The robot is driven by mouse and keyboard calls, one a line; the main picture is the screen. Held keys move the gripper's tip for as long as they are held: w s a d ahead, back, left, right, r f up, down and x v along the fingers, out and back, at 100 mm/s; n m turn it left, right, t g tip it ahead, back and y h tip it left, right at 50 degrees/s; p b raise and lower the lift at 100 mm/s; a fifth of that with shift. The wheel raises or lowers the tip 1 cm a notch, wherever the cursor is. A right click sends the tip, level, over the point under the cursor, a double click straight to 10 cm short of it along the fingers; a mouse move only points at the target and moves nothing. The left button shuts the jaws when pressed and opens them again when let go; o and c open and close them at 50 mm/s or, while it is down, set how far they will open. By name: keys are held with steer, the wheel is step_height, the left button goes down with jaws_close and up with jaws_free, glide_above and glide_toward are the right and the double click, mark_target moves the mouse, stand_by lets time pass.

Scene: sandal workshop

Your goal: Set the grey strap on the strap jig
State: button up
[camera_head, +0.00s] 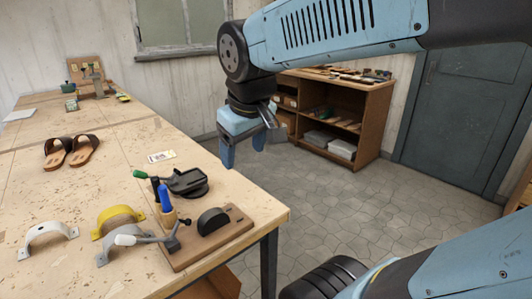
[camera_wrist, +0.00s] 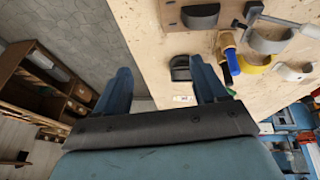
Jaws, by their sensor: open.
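The grey strap (camera_head: 107,247) is an arched band standing on the workbench, left of the strap jig and partly behind the jig's white lever handle. It also shows in the wrist view (camera_wrist: 268,42). The strap jig (camera_head: 196,252) is a wooden board at the bench's near right corner, with a black half-round form (camera_head: 212,221) and a lever clamp (camera_head: 171,241). Its form shows at the top of the wrist view (camera_wrist: 200,16). My gripper (camera_head: 243,150) is open and empty, fingers down, beyond the bench's right edge and well apart from strap and jig.
A yellow strap (camera_head: 109,217) stands just behind the grey one; a white strap (camera_head: 45,238) is farther left. A cup with a blue-handled tool (camera_head: 167,213) and a black device (camera_head: 186,182) stand behind the jig. Sandals (camera_head: 72,150) lie farther back. Open floor lies right of the bench.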

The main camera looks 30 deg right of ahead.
steer(key=s+d+m, duration=0.2)
steer(key=s+d+m+t, duration=0.1)
steer(key=shift+d+f, duration=0.15)
steer(key=shift+f, duration=0.1)
stand_by(0.4)
